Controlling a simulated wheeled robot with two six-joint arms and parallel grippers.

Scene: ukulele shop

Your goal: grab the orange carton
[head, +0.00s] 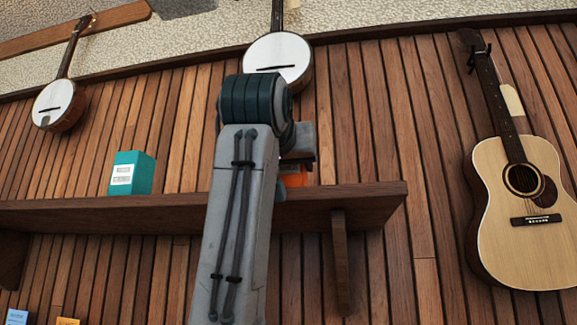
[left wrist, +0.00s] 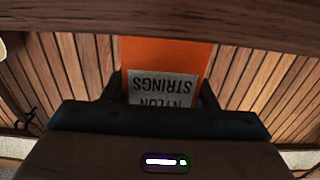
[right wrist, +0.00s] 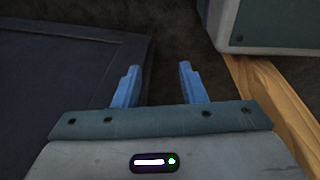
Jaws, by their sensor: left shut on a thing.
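The orange carton (head: 296,179) sits at the shelf near its right end, mostly hidden behind my left arm in the head view. In the left wrist view the carton (left wrist: 165,55) shows its orange face and a pale label reading "NYLON STRINGS", upside down. My left gripper (left wrist: 160,95) has one finger on each side of the carton and is shut on it. My right gripper (right wrist: 157,85) is open and empty, low down and away from the shelf.
The wooden shelf (head: 375,195) runs along the slatted wall. A teal box (head: 132,173) stands on it to the left, with bare shelf between. A guitar (head: 520,210) hangs at right, and banjos (head: 278,60) hang above. Small boxes (head: 68,321) show at the bottom left.

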